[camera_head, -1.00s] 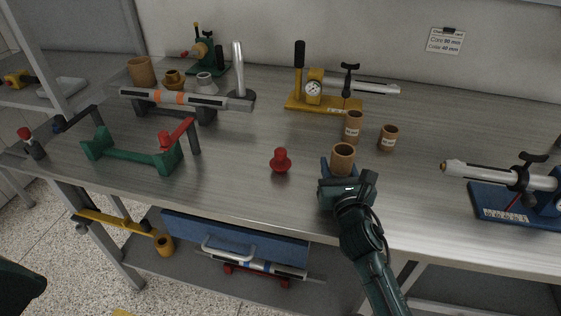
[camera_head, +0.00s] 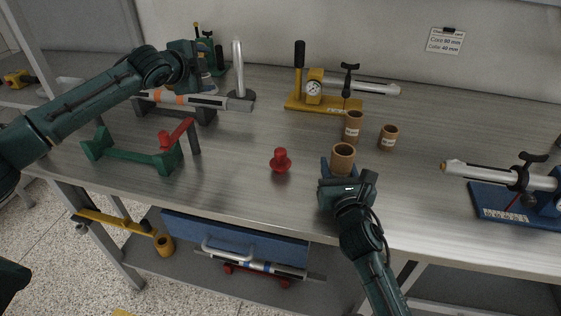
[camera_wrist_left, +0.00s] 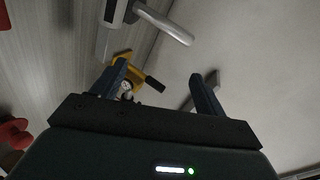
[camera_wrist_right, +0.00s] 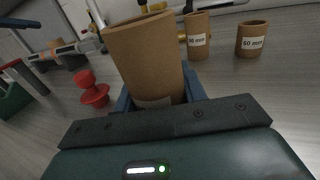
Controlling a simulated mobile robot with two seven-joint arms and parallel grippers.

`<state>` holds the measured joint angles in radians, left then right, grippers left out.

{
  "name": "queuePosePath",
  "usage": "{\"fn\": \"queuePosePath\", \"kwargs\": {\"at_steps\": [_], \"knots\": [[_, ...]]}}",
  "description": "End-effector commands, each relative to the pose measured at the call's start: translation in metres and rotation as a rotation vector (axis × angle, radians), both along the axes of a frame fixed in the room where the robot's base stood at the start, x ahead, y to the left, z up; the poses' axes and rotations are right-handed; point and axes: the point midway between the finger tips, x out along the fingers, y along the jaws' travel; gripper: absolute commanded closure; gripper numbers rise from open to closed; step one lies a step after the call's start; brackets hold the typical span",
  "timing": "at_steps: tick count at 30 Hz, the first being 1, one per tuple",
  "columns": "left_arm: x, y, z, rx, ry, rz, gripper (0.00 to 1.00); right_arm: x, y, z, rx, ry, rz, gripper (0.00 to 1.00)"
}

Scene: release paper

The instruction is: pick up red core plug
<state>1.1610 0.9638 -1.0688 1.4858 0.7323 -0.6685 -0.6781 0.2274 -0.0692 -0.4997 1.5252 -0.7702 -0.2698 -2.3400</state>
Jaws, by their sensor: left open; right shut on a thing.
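The red core plug (camera_head: 281,161) stands upright on the bench, left of my right gripper; it also shows in the right wrist view (camera_wrist_right: 92,88). My right gripper (camera_head: 340,172) is shut on a brown cardboard core (camera_head: 343,158), which fills the jaws in the right wrist view (camera_wrist_right: 150,60). My left gripper (camera_head: 205,62) is raised above the back left of the bench, away from the plug. In the left wrist view its fingers (camera_wrist_left: 162,88) are apart with nothing between them. A red thing, cut off, shows at that view's left edge.
Two labelled cores (camera_head: 353,127) (camera_head: 389,138) stand behind the held core. A green stand (camera_head: 130,155) is at left, a yellow gauge fixture (camera_head: 325,100) at the back, a blue-based fixture (camera_head: 510,200) at right. Bench around the plug is clear.

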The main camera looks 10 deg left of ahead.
Motion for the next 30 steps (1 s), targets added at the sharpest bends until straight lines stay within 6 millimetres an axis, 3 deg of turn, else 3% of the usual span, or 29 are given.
{"fn": "queuePosePath", "kwargs": {"at_steps": [1, 7, 15, 19, 24, 30], "knots": [[0.004, -0.027, -0.003, 0.078, 0.043, -0.053, 0.27, 0.000, 0.000, -0.001, 0.000, 0.001, -0.001, 0.82], [-0.007, -0.097, -0.032, 0.390, 0.337, -0.260, 0.27, 0.000, 0.000, -0.001, 0.000, 0.001, 0.000, 0.82], [-0.061, -0.184, -0.044, 0.758, 0.678, -0.740, 0.27, 0.000, 0.000, -0.001, 0.000, 0.001, 0.000, 0.82], [-0.086, -0.208, -0.041, 0.871, 0.775, -0.941, 0.27, 0.000, 0.000, -0.001, -0.001, 0.002, -0.001, 0.82], [-0.103, -0.220, -0.039, 0.942, 0.833, -1.082, 0.27, 0.000, 0.000, -0.001, -0.001, 0.002, -0.001, 0.82], [-0.102, -0.220, -0.068, 0.952, 0.847, -1.108, 0.27, 0.000, 0.000, -0.001, 0.000, 0.001, 0.000, 0.82]]}}
